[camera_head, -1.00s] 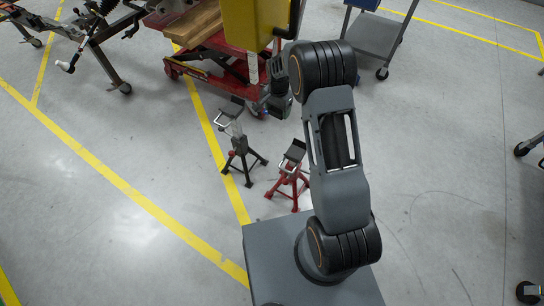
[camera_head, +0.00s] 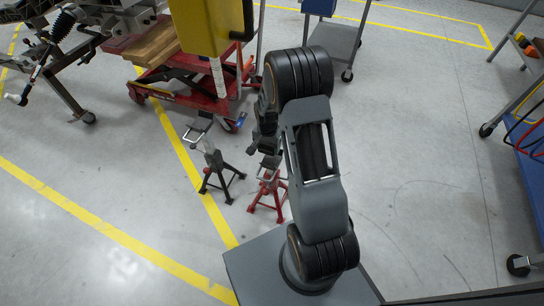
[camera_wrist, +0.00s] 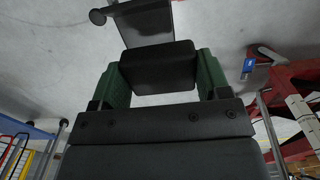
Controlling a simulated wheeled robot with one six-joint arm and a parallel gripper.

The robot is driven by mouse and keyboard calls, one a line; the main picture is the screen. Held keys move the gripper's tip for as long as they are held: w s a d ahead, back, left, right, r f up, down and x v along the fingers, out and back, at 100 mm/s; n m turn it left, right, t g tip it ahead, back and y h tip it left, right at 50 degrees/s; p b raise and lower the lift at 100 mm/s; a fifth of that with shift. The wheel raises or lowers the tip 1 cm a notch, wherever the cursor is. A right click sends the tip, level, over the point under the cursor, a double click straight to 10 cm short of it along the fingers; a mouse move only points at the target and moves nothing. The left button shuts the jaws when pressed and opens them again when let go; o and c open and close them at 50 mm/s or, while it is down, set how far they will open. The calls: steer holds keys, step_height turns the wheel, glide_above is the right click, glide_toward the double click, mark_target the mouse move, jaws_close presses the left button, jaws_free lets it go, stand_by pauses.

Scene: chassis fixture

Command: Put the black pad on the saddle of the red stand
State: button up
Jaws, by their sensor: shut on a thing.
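The black pad (camera_wrist: 158,68) is a dark, rounded block in the wrist view. The green fingers of my gripper (camera_wrist: 160,74) are shut on its two sides. Just beyond the pad is a dark flat plate with a bar and round knob, which looks like a stand's saddle (camera_wrist: 147,22); I cannot tell whether the pad touches it. In the head view my gripper (camera_head: 266,143) points down over the top of the red stand (camera_head: 267,190), partly hiding its saddle. The pad cannot be made out clearly there.
A black stand (camera_head: 217,172) with a grey saddle stands just left of the red one. Behind are a red lift cart (camera_head: 200,88) and a yellow box (camera_head: 212,25). A blue cart (camera_head: 535,165) is at the right. Floor is clear at front left.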

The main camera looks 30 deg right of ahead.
mark_target(272, 159)
steer(key=shift+s+d+f+b, duration=0.2)
steer(key=shift+f+b, duration=0.25)
steer(key=shift+f, duration=0.4)
steer(key=shift+s+d+f+b, duration=0.2)
steer(key=shift+f+b, duration=0.2)
steer(key=shift+f, duration=0.4)
steer(key=shift+s+d+f+b, duration=0.1)
steer(key=shift+s+f+b, duration=0.1)
steer(key=shift+f+b, duration=0.45)
steer(key=shift+f, duration=0.3)
steer(key=o, duration=0.9)
steer(key=shift+o, duration=0.2)
